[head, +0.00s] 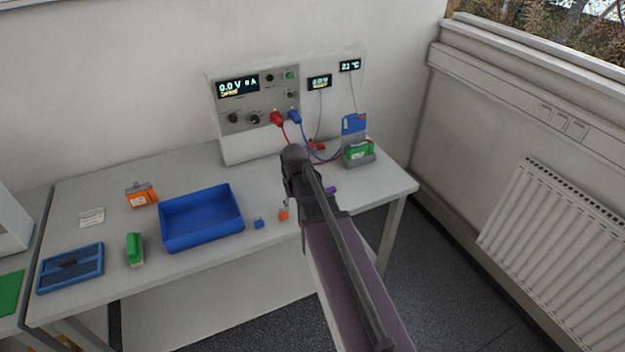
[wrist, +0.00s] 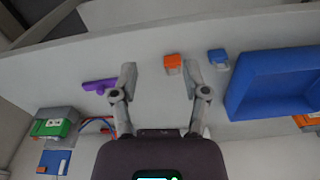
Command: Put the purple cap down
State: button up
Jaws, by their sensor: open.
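The purple cap (wrist: 98,86) lies on the bench top in the wrist view, just left of my left finger, which may cover its right end. In the head view a small part of the purple cap (head: 331,189) shows beside my arm; the rest is hidden. My gripper (wrist: 160,75) is open, with nothing held between its fingers. An orange cap (wrist: 173,63) appears between the fingertips in the wrist view, on the bench. A blue cap (wrist: 218,56) lies to its right.
A blue tray (head: 203,242) stands left of the caps. The cycler (head: 228,150) with red and blue leads stands at the back. A grey holder with a green battery (head: 358,149) is at the right. The bench's front edge is close to the caps.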

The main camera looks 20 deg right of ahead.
jog(key=s+a, duration=0.7)
jog(key=s, duration=0.3)
jog(key=shift+s+n+g, duration=0.3)
jog(key=shift+s+n, duration=0.05)
jog(key=shift+n, duration=0.05)
jog(key=shift+a, duration=0.1)
jog(key=shift+f, duration=0.1)
